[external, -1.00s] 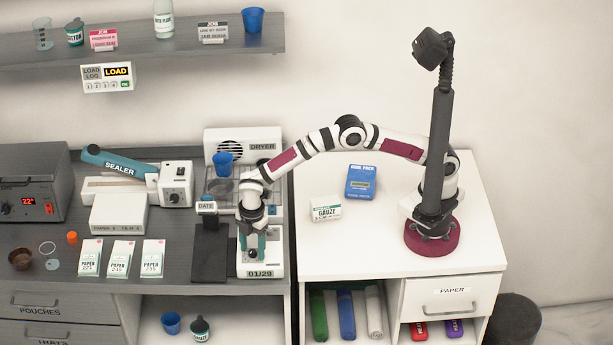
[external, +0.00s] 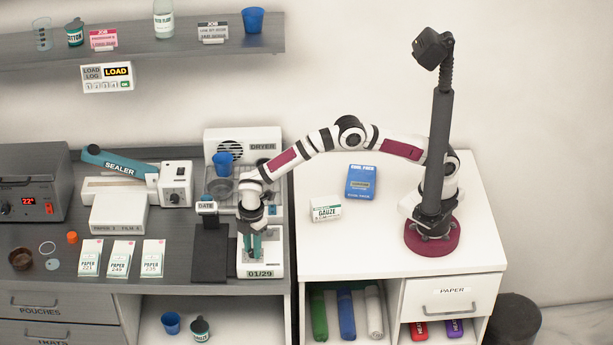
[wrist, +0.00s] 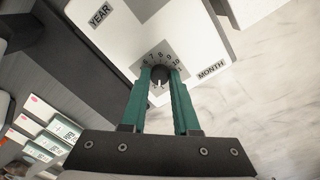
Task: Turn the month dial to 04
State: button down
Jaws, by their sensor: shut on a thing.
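The date unit (external: 276,262) is a white box at the right end of the dark counter, with 01/29 on its front. In the wrist view its white top carries a MONTH label (wrist: 211,68) and a YEAR label (wrist: 99,15). The month dial (wrist: 158,82) is a small dark knob with a pale mark, on a grey numbered plate (wrist: 165,56); numbers around 6 to 10 show, the rest are hidden. My gripper (wrist: 160,76) points down with its teal fingers shut on the knob. In the external view my gripper (external: 249,250) hides the knob.
A DATE sign (external: 206,207) and a dark stand (external: 210,260) are close left of the unit. The dryer (external: 240,143) with a rack and blue cup (external: 222,163) is behind. Paper packs (external: 121,258) lie farther left. A gap separates the counter from the white table (external: 370,245).

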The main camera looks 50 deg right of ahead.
aim_at(251, 253)
jog(key=m, duration=0.7)
jog(key=shift+a, duration=0.1)
jog(key=m, duration=0.6)
jog(key=shift+w+m, duration=0.1)
jog(key=shift+m, duration=0.3)
jog(key=shift+r+m, duration=0.1)
jog(key=shift+m, duration=0.2)
jog(key=c, duration=0.7)
grip_release()
jog(key=shift+o, duration=0.2)
notch_tip(251, 253, up, 16)
jog(key=shift+a, duration=0.3)
